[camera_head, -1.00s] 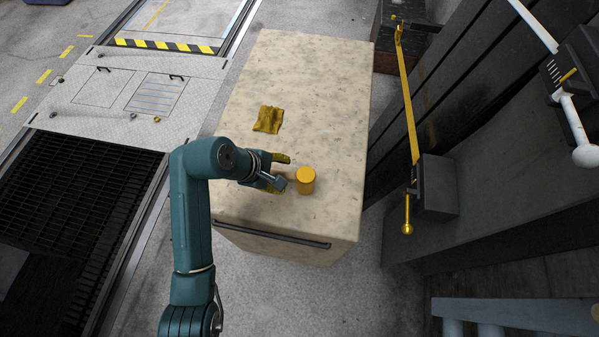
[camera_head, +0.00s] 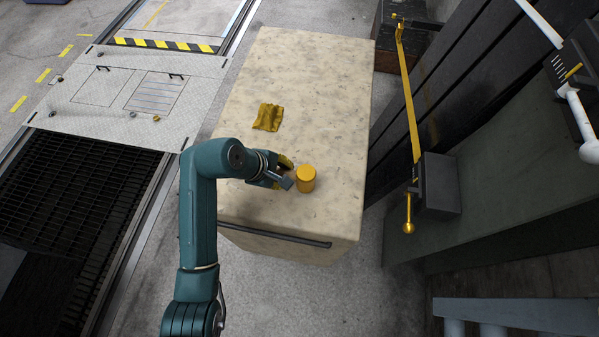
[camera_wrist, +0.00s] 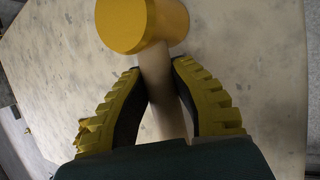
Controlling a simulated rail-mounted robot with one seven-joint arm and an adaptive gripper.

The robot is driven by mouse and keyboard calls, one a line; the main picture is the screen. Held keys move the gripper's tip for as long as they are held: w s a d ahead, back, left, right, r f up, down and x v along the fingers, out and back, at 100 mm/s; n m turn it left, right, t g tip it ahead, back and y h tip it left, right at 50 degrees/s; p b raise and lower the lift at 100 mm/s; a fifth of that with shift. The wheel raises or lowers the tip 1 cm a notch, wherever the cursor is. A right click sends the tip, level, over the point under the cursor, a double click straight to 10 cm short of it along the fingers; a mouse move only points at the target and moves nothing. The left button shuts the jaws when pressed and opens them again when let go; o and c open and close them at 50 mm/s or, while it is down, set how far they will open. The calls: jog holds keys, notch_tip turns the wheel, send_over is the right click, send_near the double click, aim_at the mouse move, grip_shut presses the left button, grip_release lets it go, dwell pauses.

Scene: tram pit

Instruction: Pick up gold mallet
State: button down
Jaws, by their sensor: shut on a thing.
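The gold mallet (camera_head: 306,178) has a gold cylindrical head and a pale handle. It is on the worn cream bench top (camera_head: 318,90), near its front. In the wrist view the gold head (camera_wrist: 138,22) is at the top, and the handle (camera_wrist: 158,85) runs down from it between my fingers. My gripper (camera_head: 283,173) is just left of the head. In the wrist view my gripper (camera_wrist: 155,78) has its yellow-and-black fingers shut on the handle, close below the head. The lower end of the handle is hidden behind the gripper body.
A crumpled yellow cloth (camera_head: 268,117) lies on the bench behind my gripper. A dark handle bar (camera_head: 275,236) runs along the bench front. A vertical gold rod (camera_head: 409,95) and grey block (camera_head: 438,185) stand to the right. A floor grate (camera_head: 75,195) lies left.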

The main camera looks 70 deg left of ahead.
notch_tip(320, 180, up, 10)
jog(key=p, duration=0.2)
jog(key=shift+p, duration=0.35)
jog(key=c, duration=1.6)
grip_release()
grip_shut()
